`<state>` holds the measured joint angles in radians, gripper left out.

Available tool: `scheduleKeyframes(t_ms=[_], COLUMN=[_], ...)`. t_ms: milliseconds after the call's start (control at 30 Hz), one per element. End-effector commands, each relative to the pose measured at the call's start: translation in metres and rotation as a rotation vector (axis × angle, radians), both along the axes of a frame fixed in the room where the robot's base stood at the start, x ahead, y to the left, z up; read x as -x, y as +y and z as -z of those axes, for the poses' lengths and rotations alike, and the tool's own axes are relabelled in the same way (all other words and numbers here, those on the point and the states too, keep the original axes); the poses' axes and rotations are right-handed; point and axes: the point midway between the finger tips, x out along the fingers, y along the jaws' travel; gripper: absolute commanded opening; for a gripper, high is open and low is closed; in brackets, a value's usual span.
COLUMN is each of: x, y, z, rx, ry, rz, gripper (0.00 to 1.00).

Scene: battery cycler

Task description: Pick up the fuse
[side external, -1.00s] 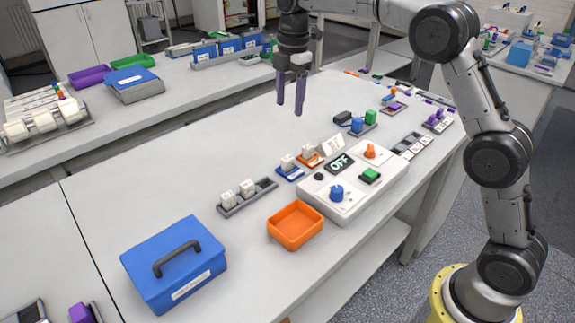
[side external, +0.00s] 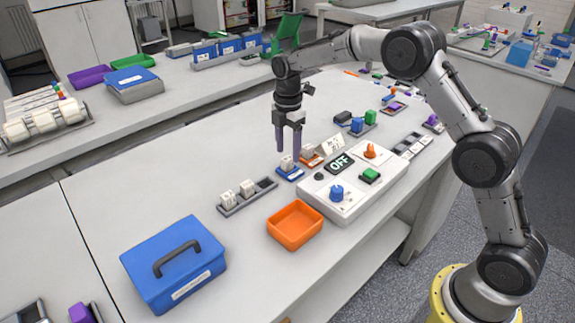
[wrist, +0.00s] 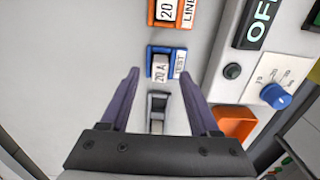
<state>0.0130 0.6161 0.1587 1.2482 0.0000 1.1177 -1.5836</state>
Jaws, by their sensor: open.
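Another white fuse (side external: 308,151) stands in an orange holder (side external: 312,162) just behind, labelled LINE. Two more white fuses (side external: 247,187) stand in a grey rack (side external: 262,189). My gripper (side external: 288,152) is open, pointing down over the blue holder. In the wrist view its fingertips (wrist: 159,76) appear on either side of the TEST fuse; their exact height is unclear.
The control box (side external: 350,201) with an OFF display (side external: 341,162), blue knob (side external: 337,193) and green button (side external: 370,175) is close on the right. An orange bin (side external: 295,224) and a blue lidded box (side external: 174,265) stand in front.

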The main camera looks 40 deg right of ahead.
Motion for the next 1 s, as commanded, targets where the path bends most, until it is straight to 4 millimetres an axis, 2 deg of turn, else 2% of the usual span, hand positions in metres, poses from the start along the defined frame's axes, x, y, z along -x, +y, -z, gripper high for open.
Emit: scheduleKeyframes(t_ms=[33, 200, 533, 867, 1000], x=[0.001, 0.001, 0.000, 0.000, 0.000], y=[0.000, 0.001, 0.001, 0.001, 0.001], z=[0.010, 0.030, 0.036, 0.035, 0.035], rx=[0.000, 0.000, 0.000, 0.000, 0.000], ry=[0.006, 0.004, 0.001, 0.001, 0.001], rz=[0.000, 0.000, 0.000, 0.000, 0.000], gripper=[0.62, 0.62, 0.61, 0.01, 0.00])
